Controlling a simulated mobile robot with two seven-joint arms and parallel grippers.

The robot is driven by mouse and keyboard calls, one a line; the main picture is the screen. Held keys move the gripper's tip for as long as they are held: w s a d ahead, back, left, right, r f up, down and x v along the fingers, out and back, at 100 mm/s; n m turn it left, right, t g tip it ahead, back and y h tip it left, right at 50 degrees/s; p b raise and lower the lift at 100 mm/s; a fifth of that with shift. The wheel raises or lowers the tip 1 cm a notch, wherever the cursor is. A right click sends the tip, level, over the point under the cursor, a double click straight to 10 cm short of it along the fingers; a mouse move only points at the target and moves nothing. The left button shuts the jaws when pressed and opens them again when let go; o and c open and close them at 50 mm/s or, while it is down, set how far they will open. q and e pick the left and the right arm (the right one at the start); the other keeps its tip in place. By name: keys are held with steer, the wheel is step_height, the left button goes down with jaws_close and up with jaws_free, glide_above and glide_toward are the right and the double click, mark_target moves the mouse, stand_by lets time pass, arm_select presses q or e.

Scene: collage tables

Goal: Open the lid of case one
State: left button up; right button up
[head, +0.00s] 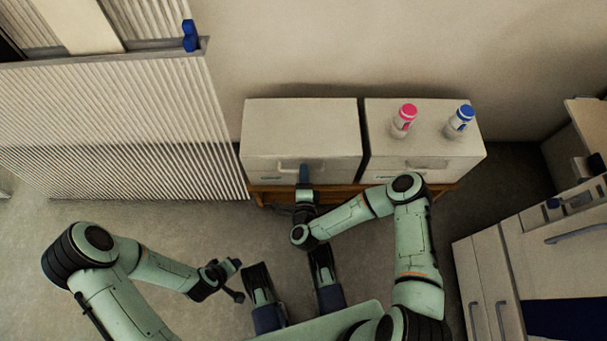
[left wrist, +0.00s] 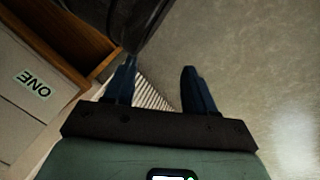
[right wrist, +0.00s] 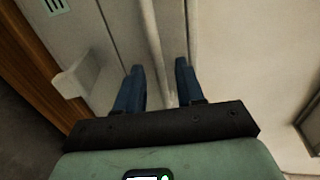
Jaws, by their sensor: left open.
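Two closed pale cases stand side by side. A label reading ONE shows upside down on a pale case (left wrist: 15,100) in the left wrist view. In the head view the labels are too small to read. My right gripper (head: 304,172) is at the handle (head: 287,166) on the front of the left case (head: 300,125). In the right wrist view its fingers (right wrist: 160,88) stand apart on both sides of a pale bar (right wrist: 152,40); I cannot tell whether they grip it. My left gripper (head: 238,280) is open and empty, low in front of the cases.
A pink-capped bottle (head: 404,120) and a blue-capped bottle (head: 460,121) stand on the right case (head: 435,142). Both cases rest on a wooden table (head: 262,190). A ribbed panel (head: 110,130) is at left, a cabinet (head: 490,275) at right. Floor is clear at lower left.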

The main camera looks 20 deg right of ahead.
steer(key=shift+w+d, duration=0.15)
steer(key=shift+w, duration=0.2)
jaws_close()
